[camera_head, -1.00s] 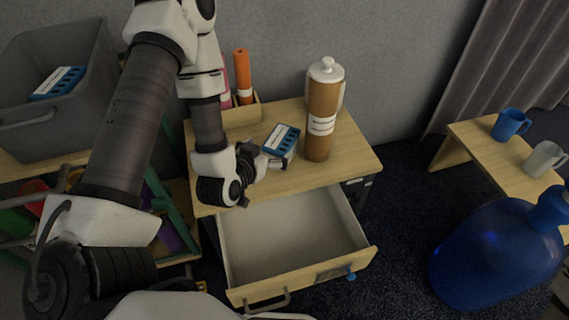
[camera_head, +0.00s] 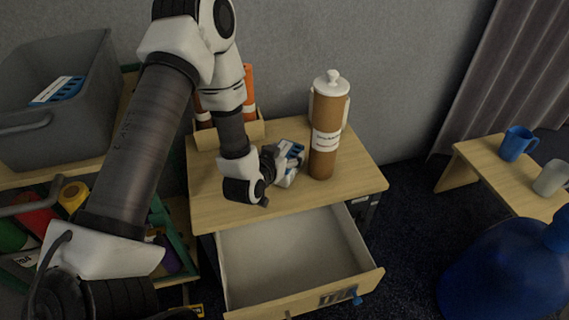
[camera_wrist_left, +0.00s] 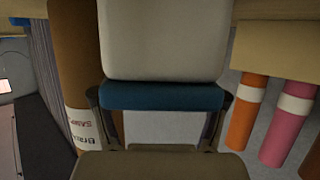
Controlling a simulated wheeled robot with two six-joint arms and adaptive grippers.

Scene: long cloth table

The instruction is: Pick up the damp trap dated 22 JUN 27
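The damp trap (camera_head: 291,149) is a small box with a blue lid and a white tub, beside the brown cylinder on the cabinet top. I cannot read its date. My left gripper (camera_head: 281,165) is at the trap and hides part of it. In the left wrist view the trap's white tub (camera_wrist_left: 160,40) and blue rim (camera_wrist_left: 160,96) fill the middle. The gripper's dark fingers (camera_wrist_left: 160,112) sit against both ends of the rim and appear shut on it. Whether the trap is clear of the cabinet top is hard to tell. My right gripper is not in view.
The brown cylinder (camera_head: 326,135) with a white lid stands close right of the trap. Orange rolls (camera_head: 249,85) stand in a holder behind. The drawer (camera_head: 300,262) below is open and empty. A grey bin (camera_head: 55,110) at left holds another blue-and-white box (camera_head: 58,90).

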